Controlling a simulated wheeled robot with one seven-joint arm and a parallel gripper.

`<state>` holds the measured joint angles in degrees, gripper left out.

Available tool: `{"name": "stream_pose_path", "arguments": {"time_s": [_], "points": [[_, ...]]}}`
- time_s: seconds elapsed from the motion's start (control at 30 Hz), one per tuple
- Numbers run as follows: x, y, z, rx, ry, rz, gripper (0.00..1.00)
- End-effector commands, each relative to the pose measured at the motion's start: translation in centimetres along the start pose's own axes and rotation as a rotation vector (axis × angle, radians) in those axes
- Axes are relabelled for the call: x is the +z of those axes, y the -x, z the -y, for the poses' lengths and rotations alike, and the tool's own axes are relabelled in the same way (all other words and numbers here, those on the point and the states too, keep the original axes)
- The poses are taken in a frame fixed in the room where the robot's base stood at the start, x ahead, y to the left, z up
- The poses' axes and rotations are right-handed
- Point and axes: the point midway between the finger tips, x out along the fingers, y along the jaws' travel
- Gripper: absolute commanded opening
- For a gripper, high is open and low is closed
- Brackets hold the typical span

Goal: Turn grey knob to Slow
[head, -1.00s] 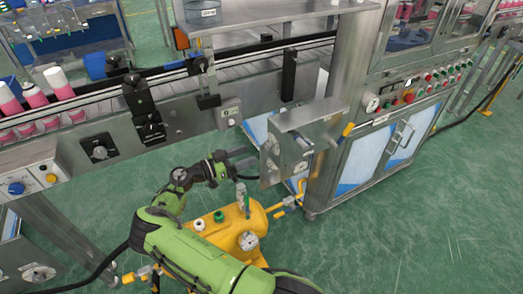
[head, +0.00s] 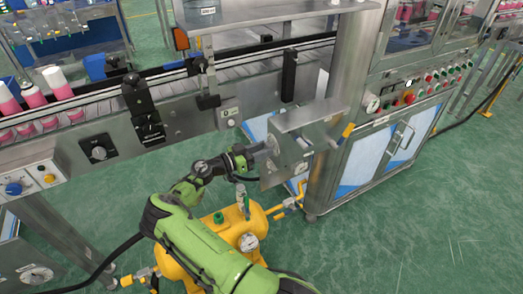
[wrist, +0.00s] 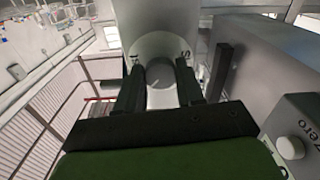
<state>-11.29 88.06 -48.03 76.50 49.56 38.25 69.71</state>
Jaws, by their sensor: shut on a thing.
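The grey knob (wrist: 160,76) sits between my two dark fingers in the wrist view, against a pale round dial face. A letter shows on each side of it: an S on the right and a partly covered letter on the left. My gripper (wrist: 158,88) is shut on the knob. In the head view my gripper (head: 262,150) is at the left side of a metal box (head: 300,121) beside the conveyor, and the knob is hidden there. I cannot read the knob's setting.
A white knob (wrist: 290,147) marked "zero" is on a grey panel at the right in the wrist view. A yellow tank (head: 223,232) with a gauge stands below my arm. The conveyor (head: 185,88) runs behind. Green floor is open at the right.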

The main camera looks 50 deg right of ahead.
Motion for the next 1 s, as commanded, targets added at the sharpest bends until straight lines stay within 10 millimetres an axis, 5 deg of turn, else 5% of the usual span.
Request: {"name": "stream_pose_path", "arguments": {"time_s": [0.47,1.0], "points": [[0.08,0.03,-0.04,0.0,0.126,0.001,0.07],[-0.06,0.02,-0.23,0.0,0.616,0.001,0.07]]}}
